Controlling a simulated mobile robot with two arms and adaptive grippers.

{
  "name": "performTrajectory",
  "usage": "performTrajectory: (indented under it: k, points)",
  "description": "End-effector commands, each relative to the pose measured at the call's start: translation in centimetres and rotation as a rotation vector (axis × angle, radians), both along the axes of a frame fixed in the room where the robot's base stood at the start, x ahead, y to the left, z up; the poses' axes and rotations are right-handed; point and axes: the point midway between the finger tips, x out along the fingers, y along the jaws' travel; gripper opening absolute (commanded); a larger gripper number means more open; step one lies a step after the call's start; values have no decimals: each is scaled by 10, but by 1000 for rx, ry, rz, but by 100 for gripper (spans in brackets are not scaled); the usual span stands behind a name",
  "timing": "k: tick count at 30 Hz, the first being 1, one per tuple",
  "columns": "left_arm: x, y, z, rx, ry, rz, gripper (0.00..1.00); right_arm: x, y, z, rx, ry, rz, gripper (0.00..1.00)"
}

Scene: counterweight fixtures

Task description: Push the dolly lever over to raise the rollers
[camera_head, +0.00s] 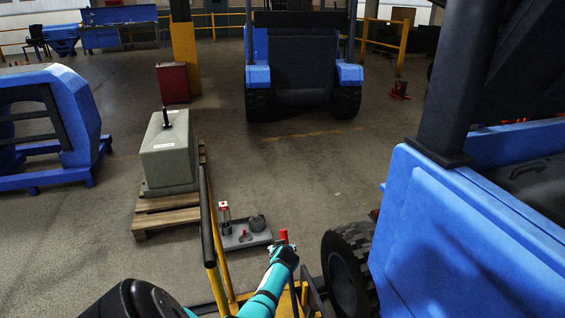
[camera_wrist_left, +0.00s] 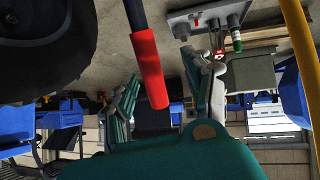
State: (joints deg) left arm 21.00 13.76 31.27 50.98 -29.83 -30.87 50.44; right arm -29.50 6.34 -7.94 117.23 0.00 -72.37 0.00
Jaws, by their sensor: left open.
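The dolly lever has a red grip (camera_head: 284,236) on a dark rod. In the left wrist view the red grip (camera_wrist_left: 150,68) appears between the two spread fingers of my left gripper (camera_wrist_left: 162,66). I see no finger closed on it, and contact is unclear. In the head view my left gripper (camera_head: 287,254) is at the lever, just below the red grip's top. The yellow dolly frame (camera_head: 216,285) stands beside the forklift's front wheel. The rollers are hidden. My right gripper is out of view.
A dark tyre (camera_head: 348,272) and blue forklift body (camera_head: 470,240) stand close on the right. A grey tray (camera_head: 250,239) with small items lies beyond the lever. A concrete counterweight (camera_head: 169,155) sits on a wooden pallet (camera_head: 165,214). Open floor lies beyond the tray.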

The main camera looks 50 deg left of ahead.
Motion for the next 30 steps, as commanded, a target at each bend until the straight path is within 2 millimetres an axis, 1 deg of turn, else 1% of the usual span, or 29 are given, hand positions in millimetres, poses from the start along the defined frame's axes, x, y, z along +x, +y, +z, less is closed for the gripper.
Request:
performTrajectory:
  k: [5,8,18,24,30]
  points:
    - [-4,-6,6,2,-1,0,51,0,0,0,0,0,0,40]
    - [-9,-14,13,1,-1,-1,51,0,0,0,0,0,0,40]
    - [-36,-49,49,0,-2,-1,51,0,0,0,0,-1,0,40]
    - [-49,-67,67,-2,-1,0,51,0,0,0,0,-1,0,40]
    - [-55,-74,75,-2,1,0,51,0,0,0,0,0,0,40]
